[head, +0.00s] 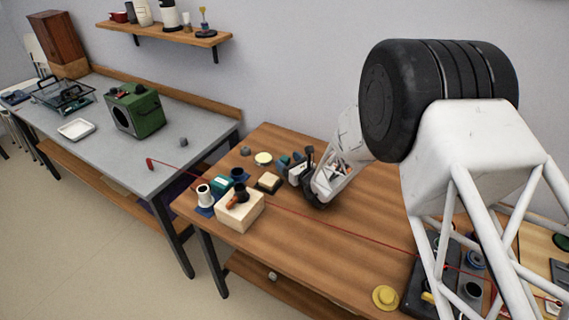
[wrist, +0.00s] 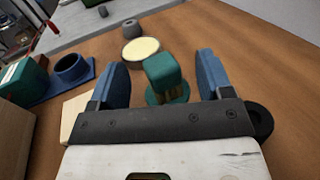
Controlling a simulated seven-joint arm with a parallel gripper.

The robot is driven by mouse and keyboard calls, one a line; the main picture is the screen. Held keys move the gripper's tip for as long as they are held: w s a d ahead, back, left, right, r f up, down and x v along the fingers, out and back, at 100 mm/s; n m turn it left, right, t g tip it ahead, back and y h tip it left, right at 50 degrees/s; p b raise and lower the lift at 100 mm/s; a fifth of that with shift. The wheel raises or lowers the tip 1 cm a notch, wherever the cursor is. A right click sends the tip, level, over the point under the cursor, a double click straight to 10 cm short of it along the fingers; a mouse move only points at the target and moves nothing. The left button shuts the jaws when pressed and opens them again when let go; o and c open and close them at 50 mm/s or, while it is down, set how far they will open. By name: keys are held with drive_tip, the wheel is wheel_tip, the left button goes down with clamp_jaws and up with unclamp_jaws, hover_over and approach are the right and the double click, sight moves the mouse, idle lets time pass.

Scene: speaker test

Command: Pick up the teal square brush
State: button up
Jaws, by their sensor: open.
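The teal square brush (wrist: 166,72) stands on the wooden table in the wrist view, with a blocky square top, a brass-coloured band below and a round teal base. In the head view a small teal patch of it (head: 284,160) shows beside my gripper (head: 298,167). My gripper (wrist: 160,64) is open, with one blue finger to the left of the brush and one to the right. Gaps show between the brush and both fingers. The brush's lower front is partly hidden by the gripper body in the wrist view.
A cream-topped round tin (wrist: 141,51) stands close behind the brush, with a grey knob-like piece (wrist: 131,28) beyond. To the left are a blue holder (wrist: 73,68) and a pale wooden block (head: 240,212). A red cord (head: 330,224) crosses the table. Bare wood lies right.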

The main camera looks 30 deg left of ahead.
drive_tip(key=shift+x, duration=1.2)
drive_tip(key=c, duration=0.9)
